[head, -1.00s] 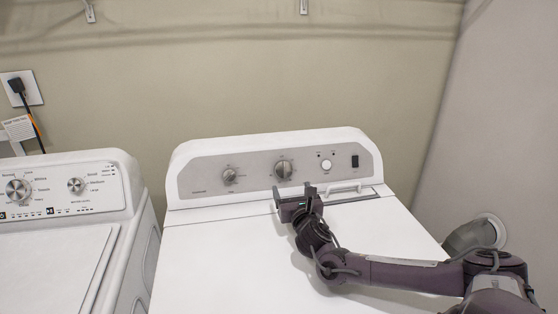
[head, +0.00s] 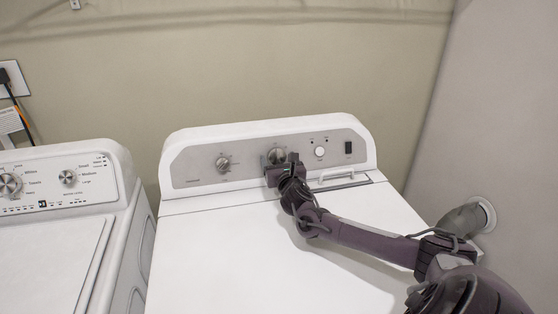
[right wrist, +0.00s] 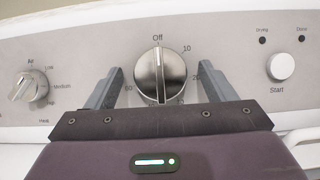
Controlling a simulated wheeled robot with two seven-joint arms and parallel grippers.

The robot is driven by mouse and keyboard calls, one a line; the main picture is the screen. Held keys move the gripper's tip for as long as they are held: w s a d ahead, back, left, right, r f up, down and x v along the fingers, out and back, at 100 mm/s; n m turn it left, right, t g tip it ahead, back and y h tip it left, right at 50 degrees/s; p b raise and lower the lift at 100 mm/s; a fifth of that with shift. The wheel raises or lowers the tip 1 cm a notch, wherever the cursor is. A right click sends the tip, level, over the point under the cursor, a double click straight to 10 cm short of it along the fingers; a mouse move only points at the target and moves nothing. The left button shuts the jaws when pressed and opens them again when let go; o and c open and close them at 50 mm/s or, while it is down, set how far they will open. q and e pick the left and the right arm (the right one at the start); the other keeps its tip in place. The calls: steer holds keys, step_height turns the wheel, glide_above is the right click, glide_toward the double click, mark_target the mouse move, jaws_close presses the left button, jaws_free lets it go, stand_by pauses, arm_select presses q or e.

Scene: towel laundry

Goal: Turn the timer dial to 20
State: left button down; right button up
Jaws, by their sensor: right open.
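The timer dial (head: 277,156) is a round silver knob on the dryer's control panel. In the right wrist view the timer dial (right wrist: 160,76) shows its ridge upright, in line with the "Off" mark at the top. The "10" and a partly hidden "20" mark are to its right. My right gripper (head: 280,166) is open in front of the dial. In the right wrist view its two fingers (right wrist: 158,84) stand apart on either side of the dial, with gaps, and nothing is between them that they touch. My left gripper is not in view.
A second knob (right wrist: 29,88) is left of the timer dial, and a round Start button (right wrist: 281,66) is right of it. A dark switch (head: 348,147) is farther right. The white dryer top (head: 210,250) is clear. A washer (head: 55,240) stands to the left.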

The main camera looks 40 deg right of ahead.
steer(key=c, duration=1)
